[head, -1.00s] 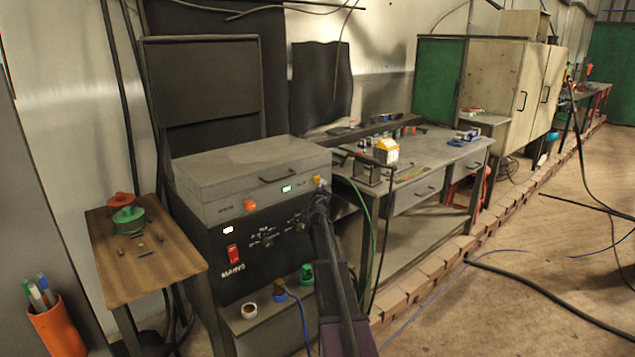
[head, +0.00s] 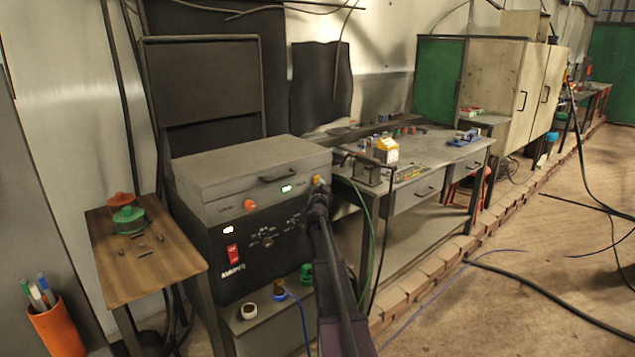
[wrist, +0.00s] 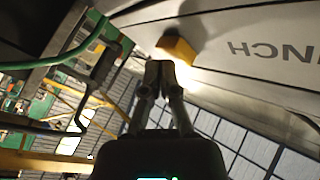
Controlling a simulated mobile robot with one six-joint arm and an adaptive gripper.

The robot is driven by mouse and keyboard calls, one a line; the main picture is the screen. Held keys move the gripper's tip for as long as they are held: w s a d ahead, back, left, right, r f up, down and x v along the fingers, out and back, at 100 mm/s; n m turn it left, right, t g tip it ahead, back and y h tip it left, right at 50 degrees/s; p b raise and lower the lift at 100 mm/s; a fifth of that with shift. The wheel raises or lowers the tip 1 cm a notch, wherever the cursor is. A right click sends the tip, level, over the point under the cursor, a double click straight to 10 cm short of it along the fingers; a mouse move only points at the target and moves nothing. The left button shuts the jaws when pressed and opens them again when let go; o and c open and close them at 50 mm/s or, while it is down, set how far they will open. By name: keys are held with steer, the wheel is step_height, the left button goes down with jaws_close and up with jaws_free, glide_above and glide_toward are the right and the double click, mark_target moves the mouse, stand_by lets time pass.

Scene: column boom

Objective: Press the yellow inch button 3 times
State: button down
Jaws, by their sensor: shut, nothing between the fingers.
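The yellow inch button (head: 318,180) is at the right end of the grey sloped panel on the machine's front. In the wrist view the yellow button (wrist: 178,48) sticks out of the panel beside upside-down lettering that reads INCH. My gripper (head: 318,190) is shut and empty, just in front of the button, and partly hides it in the head view. In the wrist view my closed fingertips (wrist: 160,66) are very close to the button's lower left edge. I cannot tell whether they touch it.
An orange button (head: 249,205) and a small lit green display (head: 286,188) share the panel. A red switch (head: 233,254) is on the black front below. A workbench (head: 430,160) stands to the right and a wooden side table (head: 165,255) to the left.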

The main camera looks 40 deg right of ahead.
steer(key=shift+w, duration=0.4)
stand_by(0.6)
steer(key=shift+s, duration=0.1)
stand_by(0.3)
steer(key=shift+s, duration=0.8)
steer(key=shift+s, duration=0.1)
steer(key=shift+s+d, duration=0.2)
steer(key=shift+s, duration=2.2)
